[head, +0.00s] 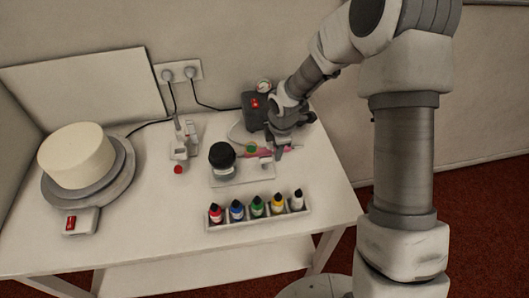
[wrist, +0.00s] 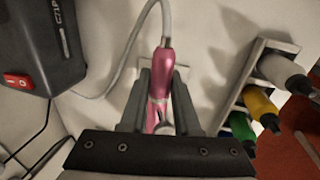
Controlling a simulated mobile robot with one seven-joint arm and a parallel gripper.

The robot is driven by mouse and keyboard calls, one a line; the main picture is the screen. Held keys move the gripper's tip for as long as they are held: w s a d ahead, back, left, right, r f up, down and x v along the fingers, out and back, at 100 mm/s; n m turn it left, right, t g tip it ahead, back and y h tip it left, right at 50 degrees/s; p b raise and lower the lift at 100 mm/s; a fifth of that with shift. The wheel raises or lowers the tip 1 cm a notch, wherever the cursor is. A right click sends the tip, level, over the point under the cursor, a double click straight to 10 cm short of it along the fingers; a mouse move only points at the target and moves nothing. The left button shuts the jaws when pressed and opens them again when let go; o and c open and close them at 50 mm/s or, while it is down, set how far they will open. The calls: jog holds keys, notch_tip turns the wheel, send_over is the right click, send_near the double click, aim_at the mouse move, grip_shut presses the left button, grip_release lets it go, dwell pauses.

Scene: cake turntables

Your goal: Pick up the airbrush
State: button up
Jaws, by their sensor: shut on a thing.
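The pink airbrush (head: 288,151) is at the right of the table in the head view, partly covered by my gripper (head: 276,151). In the wrist view the airbrush (wrist: 163,62) lies between the two fingers of my gripper (wrist: 158,95), which are shut on it. A grey hose (wrist: 133,32) runs from its upper end and bends to the left. Its lower part is partly hidden by the fingers and the gripper body. I cannot tell whether the airbrush is clear of its support.
A black compressor (head: 256,108) with a red switch stands behind my gripper. A rack of paint bottles (head: 258,220) is at the front. A black-topped jar (head: 222,155) is left of my gripper. A cake (head: 76,154) stands on a turntable (head: 62,196) at left.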

grip_shut()
